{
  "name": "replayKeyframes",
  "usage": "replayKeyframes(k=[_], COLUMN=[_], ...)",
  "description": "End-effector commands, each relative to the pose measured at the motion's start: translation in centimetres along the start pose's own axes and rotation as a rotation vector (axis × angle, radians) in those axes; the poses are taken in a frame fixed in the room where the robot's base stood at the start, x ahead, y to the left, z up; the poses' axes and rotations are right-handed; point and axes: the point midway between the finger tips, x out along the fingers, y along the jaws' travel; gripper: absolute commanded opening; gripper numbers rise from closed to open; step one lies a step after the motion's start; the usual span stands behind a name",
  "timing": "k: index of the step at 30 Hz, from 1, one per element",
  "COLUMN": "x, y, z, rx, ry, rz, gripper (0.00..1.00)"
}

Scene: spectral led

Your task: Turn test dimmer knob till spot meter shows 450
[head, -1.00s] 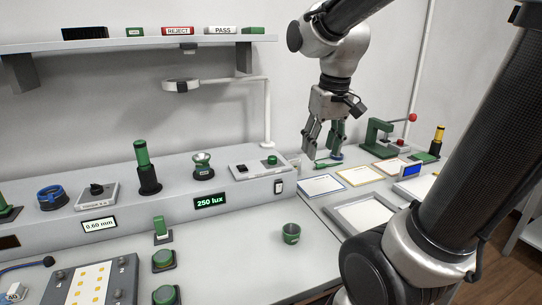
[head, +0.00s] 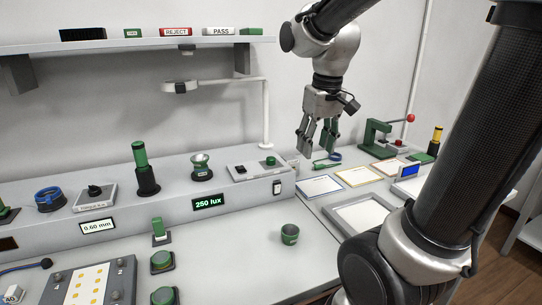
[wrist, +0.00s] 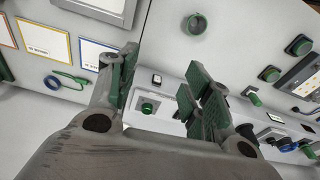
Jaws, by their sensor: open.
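The spot meter display (head: 209,201) on the front of the raised bench ledge reads 250 lux in green. Above and right of it, a grey box (head: 250,171) carries a green knob (head: 271,160) and a dark control; I take the green knob for the test dimmer, but its label is unreadable. The green knob also shows in the wrist view (wrist: 147,108), beyond the gap between the fingers. My gripper (head: 316,149) is open and empty, in the air to the right of the box, fingers pointing down. Its green-padded fingers fill the middle of the wrist view (wrist: 160,75).
A lamp arm (head: 266,115) rises behind the dimmer box. A green cup (head: 289,234) stands on the lower bench.

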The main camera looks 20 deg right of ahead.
Motion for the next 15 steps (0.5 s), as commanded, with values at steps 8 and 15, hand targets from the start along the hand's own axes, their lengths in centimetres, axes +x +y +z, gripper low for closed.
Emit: replayKeyframes(k=[8, 15], x=[3.9, 7.2], y=[-0.8, -1.7], z=[-10.5, -19.1], rx=[-0.048, -0.1], ry=[-0.112, -0.15], rz=[-0.005, -0.008], gripper=[0.49, 0.49])
